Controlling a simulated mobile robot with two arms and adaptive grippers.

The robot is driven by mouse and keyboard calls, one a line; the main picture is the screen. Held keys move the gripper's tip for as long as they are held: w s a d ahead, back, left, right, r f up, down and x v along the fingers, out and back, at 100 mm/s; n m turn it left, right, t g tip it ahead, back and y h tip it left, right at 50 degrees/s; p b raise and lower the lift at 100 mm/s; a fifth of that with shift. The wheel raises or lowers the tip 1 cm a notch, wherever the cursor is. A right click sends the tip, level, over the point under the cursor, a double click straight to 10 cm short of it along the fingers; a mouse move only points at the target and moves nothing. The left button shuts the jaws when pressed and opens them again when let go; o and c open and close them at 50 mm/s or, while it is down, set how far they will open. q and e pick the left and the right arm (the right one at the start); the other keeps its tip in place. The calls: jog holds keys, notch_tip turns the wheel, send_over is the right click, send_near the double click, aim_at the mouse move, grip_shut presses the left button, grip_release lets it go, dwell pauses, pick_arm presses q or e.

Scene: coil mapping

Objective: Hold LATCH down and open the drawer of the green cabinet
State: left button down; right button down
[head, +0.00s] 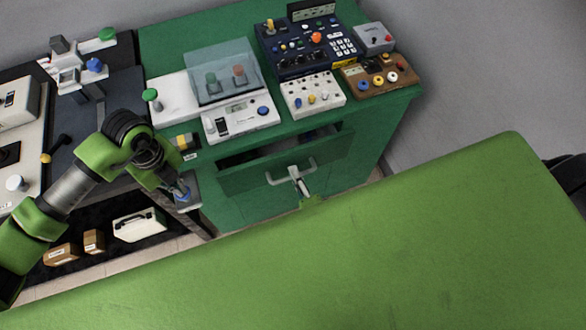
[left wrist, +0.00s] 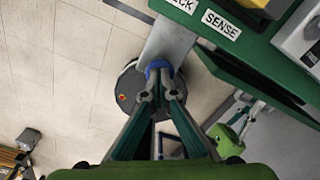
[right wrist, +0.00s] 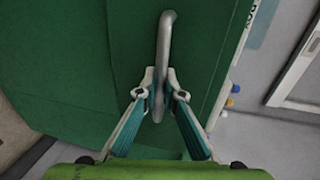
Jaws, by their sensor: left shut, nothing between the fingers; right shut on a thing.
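The green cabinet (head: 222,214) stands in the middle of the head view. Its drawer (head: 240,181) is part-way out, with a dark gap behind its front. My right gripper (head: 302,188) is shut on the grey drawer handle (head: 272,179); the right wrist view shows its fingers (right wrist: 160,92) around the bar (right wrist: 166,45). My left gripper (head: 182,191) is shut and empty. Its fingertips (left wrist: 157,92) are at a blue round part (left wrist: 158,66) on a grey plate (left wrist: 172,40) beside the cabinet, probably LATCH; its label is not readable. I cannot tell how far it is pressed.
Above the drawer, the cabinet top holds a clear-covered box (head: 225,75), a dark blue console (head: 290,60), a white knob panel (head: 313,97) and a brown box (head: 378,78). A dark bench (head: 125,85) stands to the left, with boxes (head: 94,241) below.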

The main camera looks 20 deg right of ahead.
pick_arm(q)
jog(key=shift+f, duration=0.1)
pick_arm(e)
jog(key=c, duration=2.2)
grip_release()
jog(key=shift+o, duration=0.2)
jog(key=v, duration=1.2)
pick_arm(q)
notch_tip(320, 180, up, 8)
